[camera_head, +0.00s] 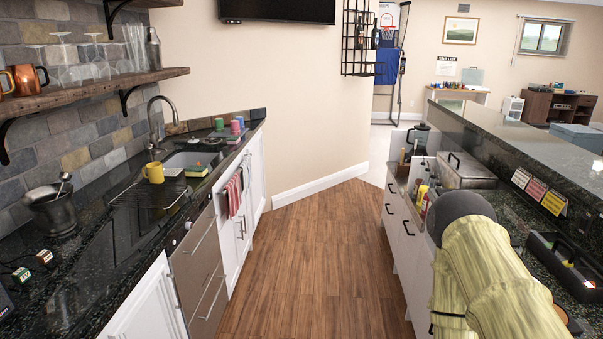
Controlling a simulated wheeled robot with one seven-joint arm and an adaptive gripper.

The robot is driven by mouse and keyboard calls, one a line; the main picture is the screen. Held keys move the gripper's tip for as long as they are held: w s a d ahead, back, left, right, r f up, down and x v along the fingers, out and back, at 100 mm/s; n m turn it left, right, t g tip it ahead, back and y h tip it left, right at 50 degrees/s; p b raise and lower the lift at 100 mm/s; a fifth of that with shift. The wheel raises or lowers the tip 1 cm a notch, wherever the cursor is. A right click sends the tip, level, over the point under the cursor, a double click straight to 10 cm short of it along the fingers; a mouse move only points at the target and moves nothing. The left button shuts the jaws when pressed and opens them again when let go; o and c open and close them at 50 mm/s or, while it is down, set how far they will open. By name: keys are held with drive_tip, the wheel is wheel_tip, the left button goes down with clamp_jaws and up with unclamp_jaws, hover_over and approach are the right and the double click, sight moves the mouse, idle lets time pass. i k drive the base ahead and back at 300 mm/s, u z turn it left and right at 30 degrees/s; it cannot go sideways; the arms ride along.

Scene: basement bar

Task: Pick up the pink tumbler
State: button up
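A small pink tumbler (235,128) stands upright at the far end of the left counter, past the sink. It is small in the view, and it is among other coloured tumblers close together, one of them green (219,124). My gripper cannot be seen in this view, so its opening and what it holds are hidden.
The dark left counter (95,250) bears a yellow mug (154,173), a sink (190,160) with a tall faucet (155,125), and a metal mortar (52,208). The wooden floor (315,255) between the counters is clear. The right counter holds a metal box (466,172).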

sight(235, 124)
drive_tip(key=i, duration=3.25)
drive_tip(key=u, duration=1)
